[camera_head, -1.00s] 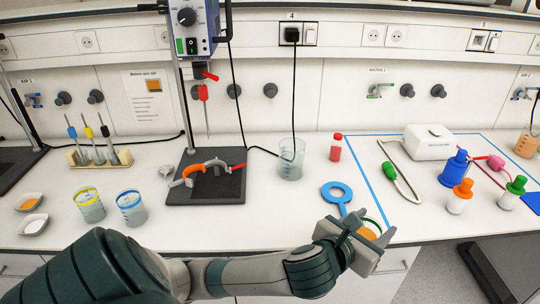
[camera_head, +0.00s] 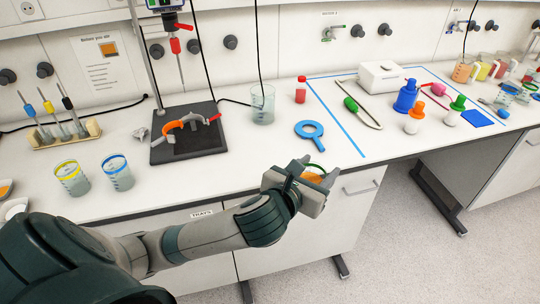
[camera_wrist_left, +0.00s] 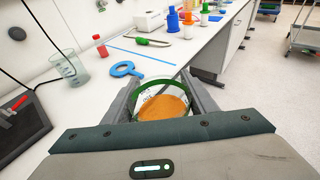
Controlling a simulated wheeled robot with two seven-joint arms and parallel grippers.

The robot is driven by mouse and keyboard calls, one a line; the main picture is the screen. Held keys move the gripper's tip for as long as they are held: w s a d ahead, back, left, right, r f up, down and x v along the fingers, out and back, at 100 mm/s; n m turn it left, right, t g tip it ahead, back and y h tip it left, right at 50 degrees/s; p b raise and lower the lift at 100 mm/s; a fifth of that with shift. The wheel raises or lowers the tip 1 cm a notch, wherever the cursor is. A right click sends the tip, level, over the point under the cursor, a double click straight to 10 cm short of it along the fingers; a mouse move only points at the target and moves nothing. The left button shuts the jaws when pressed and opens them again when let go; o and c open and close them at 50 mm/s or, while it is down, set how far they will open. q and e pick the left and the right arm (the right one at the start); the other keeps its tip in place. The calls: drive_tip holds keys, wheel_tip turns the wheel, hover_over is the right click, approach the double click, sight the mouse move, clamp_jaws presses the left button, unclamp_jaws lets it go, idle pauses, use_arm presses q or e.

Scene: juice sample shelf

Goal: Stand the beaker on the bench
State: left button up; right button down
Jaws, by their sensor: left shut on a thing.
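My left gripper (camera_head: 318,176) is shut on a clear beaker with a green rim and orange contents (camera_head: 312,173). The beaker also shows in the left wrist view (camera_wrist_left: 162,106), between the two fingers, roughly upright. In the head view it overlaps the front edge of the white bench (camera_head: 240,158); I cannot tell its height over the bench. The fingers hide part of its sides, and its base cannot be made out. My right gripper is not in view.
A blue ring-shaped thing (camera_head: 309,130) lies on the bench just behind the held beaker. A larger beaker (camera_head: 262,104) and a red-capped bottle (camera_head: 300,90) stand farther back. Two beakers (camera_head: 72,179) (camera_head: 117,172) stand at left. Bare bench lies between them and the ring.

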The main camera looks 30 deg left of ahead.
use_arm(q)
drive_tip(key=shift+w+a+r+y, duration=0.1)
drive_tip(key=shift+w+a+y, duration=0.2)
drive_tip(key=shift+w, duration=0.2)
drive_tip(key=w+a+r+n+g+y, duration=0.1)
drive_tip(key=w+a+n+g+y, duration=0.1)
drive_tip(key=w+a+n+y, duration=0.3)
drive_tip(key=w+a+r+n+g+y, duration=0.1)
drive_tip(key=w+a+n+g+y, duration=0.2)
drive_tip(key=w, duration=1)
drive_tip(key=shift+a+r+n+y+b, duration=0.35)
drive_tip(key=shift+a+n+y, duration=0.8)
drive_tip(key=shift+a, duration=0.9)
drive_tip(key=shift+m, duration=0.25)
drive_tip(key=s+a+f+p, duration=0.3)
drive_tip(key=a+f, duration=0.4)
drive_tip(key=a, duration=0.4)
drive_tip(key=shift+s, duration=0.35)
drive_tip(key=shift+f, duration=0.15)
